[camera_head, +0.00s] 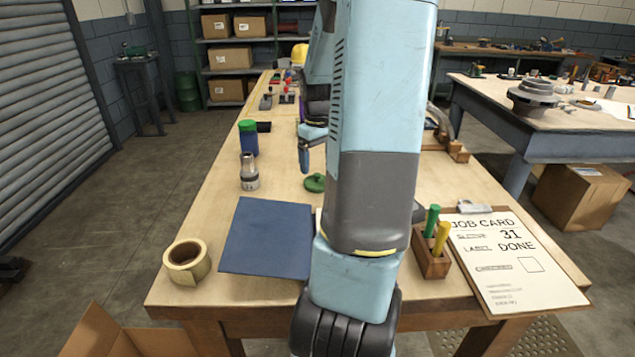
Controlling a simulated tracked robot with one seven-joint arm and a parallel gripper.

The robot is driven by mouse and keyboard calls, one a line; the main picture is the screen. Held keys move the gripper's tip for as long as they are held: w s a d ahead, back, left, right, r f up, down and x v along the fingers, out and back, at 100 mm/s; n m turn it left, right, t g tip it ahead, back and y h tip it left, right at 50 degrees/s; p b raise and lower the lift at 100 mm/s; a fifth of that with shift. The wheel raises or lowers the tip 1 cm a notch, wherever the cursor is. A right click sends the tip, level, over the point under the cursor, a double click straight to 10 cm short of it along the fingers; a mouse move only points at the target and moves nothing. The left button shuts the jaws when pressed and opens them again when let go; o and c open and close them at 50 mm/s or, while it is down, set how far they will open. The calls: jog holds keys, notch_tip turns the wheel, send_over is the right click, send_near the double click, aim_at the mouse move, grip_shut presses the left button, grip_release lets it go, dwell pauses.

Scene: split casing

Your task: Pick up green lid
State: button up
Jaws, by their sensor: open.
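The green lid (314,183) lies flat on the wooden table, a round disc with a small raised knob. My arm covers the space just right of it. My gripper (304,160) is open, pointing down just above and beyond the lid in the picture, with nothing seen in it. Part of the gripper is hidden behind my arm, and its exact height over the table is unclear. A blue container with a green top (249,140) stands upright to the left.
A metal cylinder (249,172) stands near the blue container. A dark blue mat (267,238), tape roll (187,263), wooden marker holder (430,256) and job card clipboard (514,262) lie towards the front. Small items (285,90) sit at the far end. Table is clear around the lid's left.

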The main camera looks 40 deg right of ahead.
aim_at(317, 174)
jog(key=shift+a+f, duration=0.1)
jog(key=shift+f, duration=2.85)
jog(key=shift+c, duration=0.3)
jog(key=c, duration=0.6)
